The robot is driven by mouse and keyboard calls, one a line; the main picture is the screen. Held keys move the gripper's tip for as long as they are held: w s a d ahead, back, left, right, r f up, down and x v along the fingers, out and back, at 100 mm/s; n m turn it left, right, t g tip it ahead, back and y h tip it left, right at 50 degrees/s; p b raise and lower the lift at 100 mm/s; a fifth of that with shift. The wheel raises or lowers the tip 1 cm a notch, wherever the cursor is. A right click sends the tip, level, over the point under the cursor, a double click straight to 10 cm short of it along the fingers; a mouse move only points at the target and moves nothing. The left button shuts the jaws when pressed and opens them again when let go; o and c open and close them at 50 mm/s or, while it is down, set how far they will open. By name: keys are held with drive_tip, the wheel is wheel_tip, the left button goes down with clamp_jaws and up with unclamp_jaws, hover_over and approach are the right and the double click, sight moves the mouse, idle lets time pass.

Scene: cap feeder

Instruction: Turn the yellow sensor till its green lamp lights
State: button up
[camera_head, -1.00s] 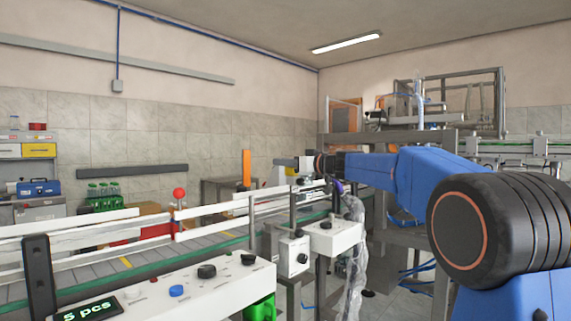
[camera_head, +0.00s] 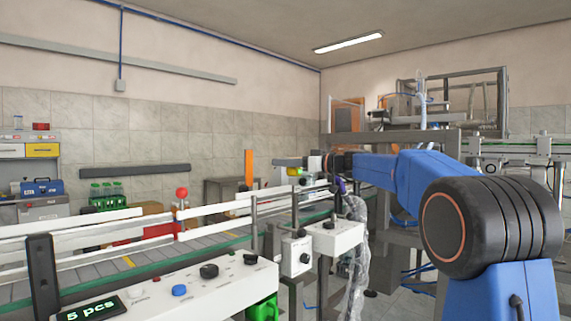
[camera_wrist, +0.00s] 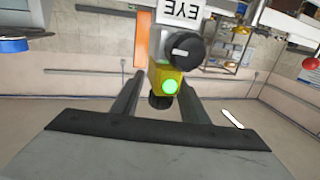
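The yellow sensor (camera_wrist: 167,80) is in the middle of the wrist view, below a black knob (camera_wrist: 184,47) and a white plate with upside-down letters reading "EYE" (camera_wrist: 181,10). In the head view, my gripper (camera_head: 312,163) is at the far end of the blue arm, beside the small sensor area above the conveyor; finger contact is too small to see there.
The conveyor (camera_head: 150,261) with white rails runs along the left. A white control panel (camera_head: 190,295) with knobs and a "5 pcs" display is in front. An orange post (camera_head: 248,168) stands behind the sensor area. A red ball-topped lever (camera_head: 181,193) rises beside the rails.

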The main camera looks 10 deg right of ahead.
drive_tip(key=v, duration=1.7)
drive_tip(key=shift+s, duration=0.2)
drive_tip(key=shift+d, duration=0.15)
drive_tip(key=s+a+f+m+g+h, duration=0.3)
drive_tip(key=s+a+f, duration=0.2)
drive_tip(key=s+f, duration=0.5)
drive_tip(key=s+a+f+m+g+h, duration=0.25)
drive_tip(key=s+a+f, duration=0.35)
drive_tip(key=s+f, duration=0.45)
drive_tip(key=s+d+f+m+h, duration=0.2)
drive_tip(key=s+d+f+h, duration=0.1)
drive_tip(key=s+f, duration=0.8)
drive_tip(key=s+d+f+m+g+h, duration=0.1)
drive_tip(key=s+d+f+h, duration=0.3)
drive_tip(key=s+f, duration=0.8)
drive_tip(key=shift+s+d+m+h, duration=0.25)
drive_tip(key=shift+s+m+h, duration=0.35)
drive_tip(key=shift+s, duration=0.35)
